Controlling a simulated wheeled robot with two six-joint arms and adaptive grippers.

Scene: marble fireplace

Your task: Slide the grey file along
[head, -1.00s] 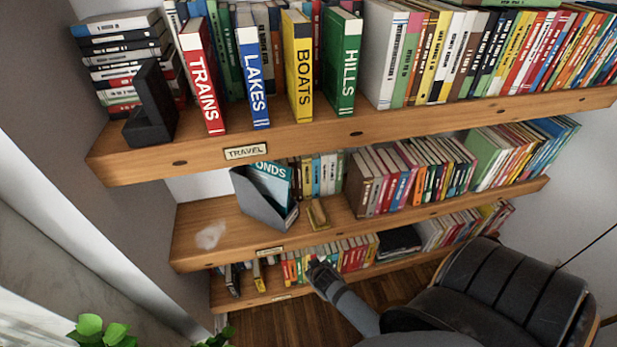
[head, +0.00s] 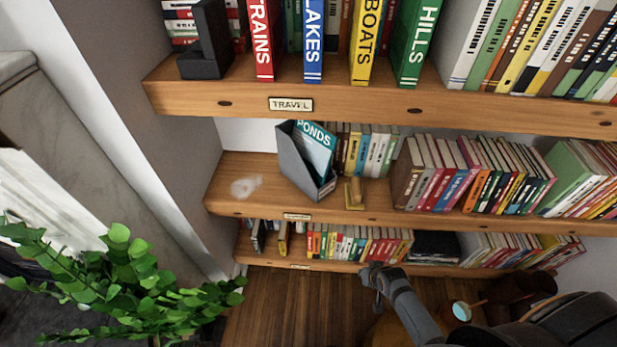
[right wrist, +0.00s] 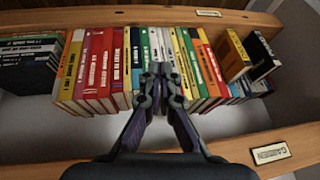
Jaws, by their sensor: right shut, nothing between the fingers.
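The grey file (head: 300,172) stands on the middle shelf (head: 228,188), left of the centre of the head view. It holds a teal book marked PONDS (head: 316,148). My right gripper (head: 371,276) is low in the head view, below and to the right of the file, in front of the bottom shelf and apart from the file. In the right wrist view its fingers (right wrist: 160,75) are shut and empty, pointing at a row of books. The file does not show in that view. My left gripper is not in view.
A brass-coloured bookend (head: 354,195) stands just right of the file, with books (head: 365,150) behind it. A pale translucent smudge (head: 245,187) lies on the shelf to its left. A leafy plant (head: 120,280) and a dark leather chair (head: 580,320) stand in front.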

